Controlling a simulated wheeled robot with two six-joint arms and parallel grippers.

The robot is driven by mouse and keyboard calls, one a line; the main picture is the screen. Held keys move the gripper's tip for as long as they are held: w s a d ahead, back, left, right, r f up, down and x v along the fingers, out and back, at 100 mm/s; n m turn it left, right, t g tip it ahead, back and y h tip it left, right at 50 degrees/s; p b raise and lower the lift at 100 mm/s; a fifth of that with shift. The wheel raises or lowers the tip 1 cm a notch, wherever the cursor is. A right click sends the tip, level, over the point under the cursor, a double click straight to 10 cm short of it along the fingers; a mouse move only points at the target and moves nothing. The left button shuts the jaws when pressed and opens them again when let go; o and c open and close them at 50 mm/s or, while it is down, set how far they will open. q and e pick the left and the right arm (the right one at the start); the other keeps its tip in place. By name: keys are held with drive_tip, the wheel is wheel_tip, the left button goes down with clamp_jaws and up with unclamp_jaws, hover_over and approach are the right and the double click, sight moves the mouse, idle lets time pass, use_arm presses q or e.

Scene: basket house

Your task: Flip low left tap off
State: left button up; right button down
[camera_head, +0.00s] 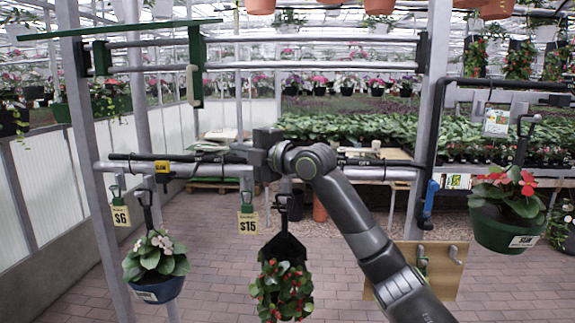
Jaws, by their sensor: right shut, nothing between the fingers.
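My right arm comes in from the lower right and bends at its elbow in the middle of the view. My right gripper (248,153) is at the lower left pipe (200,170), pointing left, shut and empty. It is small and partly merged with the dark parts behind it, so I cannot tell whether it touches anything. I cannot clearly make out the low left tap; a pale vertical piece (246,182) hangs from the pipe just below the gripper. My left gripper is not in view.
A potted plant with pale flowers (154,257) hangs at left, a red-flowered one (283,285) below my arm, another (506,205) at right. Price tags (247,223) hang from the pipe. Grey posts (88,160) and upper rails (310,66) frame the space. Brick floor lies below.

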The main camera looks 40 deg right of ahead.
drive_tip(key=b+v, duration=0.7)
drive_tip(key=v, duration=0.7)
drive_tip(key=shift+d, duration=0.4)
drive_tip(key=shift+f, duration=0.1)
